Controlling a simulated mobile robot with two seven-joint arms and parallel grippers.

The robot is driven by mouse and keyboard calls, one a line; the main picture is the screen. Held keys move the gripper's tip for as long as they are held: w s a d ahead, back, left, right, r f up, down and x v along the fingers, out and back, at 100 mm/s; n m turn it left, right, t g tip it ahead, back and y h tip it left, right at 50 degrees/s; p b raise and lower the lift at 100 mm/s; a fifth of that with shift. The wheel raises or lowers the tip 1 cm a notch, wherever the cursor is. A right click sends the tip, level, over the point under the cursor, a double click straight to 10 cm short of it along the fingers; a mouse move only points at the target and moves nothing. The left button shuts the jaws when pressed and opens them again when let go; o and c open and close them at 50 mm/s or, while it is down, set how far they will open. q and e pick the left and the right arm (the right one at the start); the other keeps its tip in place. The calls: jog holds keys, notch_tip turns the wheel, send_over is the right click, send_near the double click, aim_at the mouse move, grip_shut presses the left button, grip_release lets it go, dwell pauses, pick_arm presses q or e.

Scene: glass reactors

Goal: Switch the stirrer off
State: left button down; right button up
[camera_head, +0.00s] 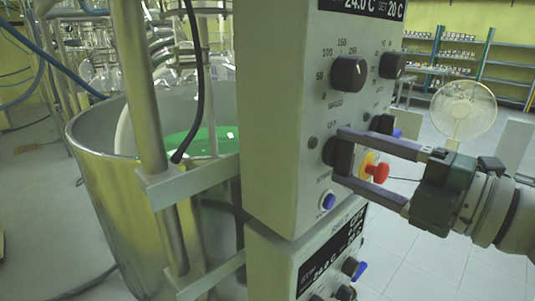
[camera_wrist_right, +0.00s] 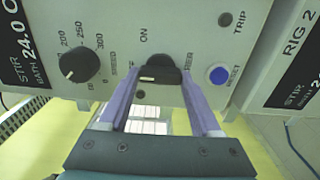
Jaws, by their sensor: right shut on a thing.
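The stirrer's black switch knob (camera_head: 336,155) is on the front of the grey upper control box (camera_head: 280,110), below the speed dial (camera_head: 348,73). My right gripper (camera_head: 342,157) reaches in from the right with its two purple-grey fingers around this knob. In the right wrist view the same knob (camera_wrist_right: 160,70) sits between the fingertips of my gripper (camera_wrist_right: 159,80), with ON printed above it and OFF, partly hidden, at its left. A pale mark shows on the knob's lower edge. My left gripper is not in view.
A blue reset button (camera_head: 327,201) is below the knob. A second control box (camera_head: 300,270) is underneath. A steel vessel (camera_head: 110,200) with green liquid is at left; a fan (camera_head: 463,110) stands at right.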

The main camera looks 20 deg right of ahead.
jog(key=o, duration=1.4)
jog(key=shift+s+d+f, duration=0.15)
jog(key=shift+s+d, duration=0.05)
jog(key=shift+s, duration=0.25)
jog(key=b+v, duration=0.3)
jog(key=v, duration=0.6)
jog(key=shift+b, duration=0.4)
